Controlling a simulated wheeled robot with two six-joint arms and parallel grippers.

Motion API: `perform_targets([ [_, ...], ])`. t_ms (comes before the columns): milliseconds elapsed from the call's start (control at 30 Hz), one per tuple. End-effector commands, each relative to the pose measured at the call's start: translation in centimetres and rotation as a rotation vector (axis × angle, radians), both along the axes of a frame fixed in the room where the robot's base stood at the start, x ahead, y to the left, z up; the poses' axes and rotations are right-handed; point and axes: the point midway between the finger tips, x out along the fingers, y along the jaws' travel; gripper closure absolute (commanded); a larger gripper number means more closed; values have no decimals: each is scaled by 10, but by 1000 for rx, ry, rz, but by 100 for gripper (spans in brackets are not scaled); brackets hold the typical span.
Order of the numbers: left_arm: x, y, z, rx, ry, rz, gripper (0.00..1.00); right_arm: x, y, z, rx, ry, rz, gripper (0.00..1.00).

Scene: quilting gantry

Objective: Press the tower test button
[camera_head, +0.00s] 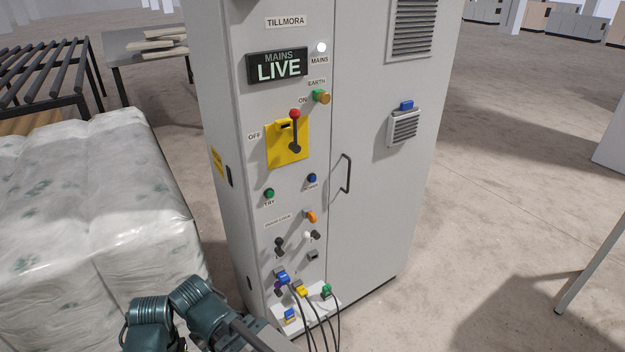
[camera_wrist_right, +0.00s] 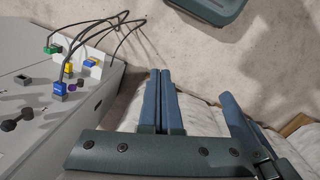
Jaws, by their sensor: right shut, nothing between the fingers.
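The grey control cabinet (camera_head: 370,160) stands upright in the head view. A green button (camera_head: 269,193) labelled TRY sits below the yellow switch plate. I see no button clearly labelled for the tower. A blue-topped part (camera_head: 406,105) sits above a vent on the cabinet's side panel. My right gripper (camera_wrist_right: 165,72) is shut and empty in the right wrist view, with the cabinet (camera_wrist_right: 30,70) at its left. It touches neither button. No left gripper can be made out.
Plugs with black cables (camera_head: 310,315) hang at the cabinet's low front ledge. A red-knobbed lever (camera_head: 295,130) and a door handle (camera_head: 347,173) stick out. Plastic-wrapped bales (camera_head: 95,215) stand close at the left. The floor at the right is mostly clear.

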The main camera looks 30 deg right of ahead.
Motion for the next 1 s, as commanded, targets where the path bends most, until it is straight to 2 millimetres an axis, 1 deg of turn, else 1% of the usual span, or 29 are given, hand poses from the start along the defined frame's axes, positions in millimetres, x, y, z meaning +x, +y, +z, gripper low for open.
perform_targets([
  [167,0,0,0,0,0,0,34,0,0,0,1,-1,-1,100],
  [267,0,0,3,0,0,0,34,6,-4,3,15,-8,-17,100],
  [367,0,0,9,0,0,0,34,23,-14,8,49,-31,-60,100],
  [467,0,0,18,0,0,0,34,47,-33,17,105,-70,-130,100],
  [600,0,0,31,0,0,0,34,87,-70,32,191,-151,-249,100],
  [667,0,0,36,0,0,0,34,102,-89,39,225,-190,-301,100],
  [767,0,0,45,0,0,0,34,127,-124,52,276,-258,-387,100],
  [800,0,0,48,0,0,0,34,135,-140,57,294,-288,-423,100],
  [867,0,0,54,0,0,0,34,148,-164,66,320,-333,-478,100],
  [900,0,0,57,0,0,0,34,155,-180,71,336,-364,-513,100],
  [967,0,0,61,0,0,0,34,165,-206,80,356,-409,-564,100],
  [1000,0,0,65,0,0,0,34,170,-223,86,369,-441,-598,100],
])
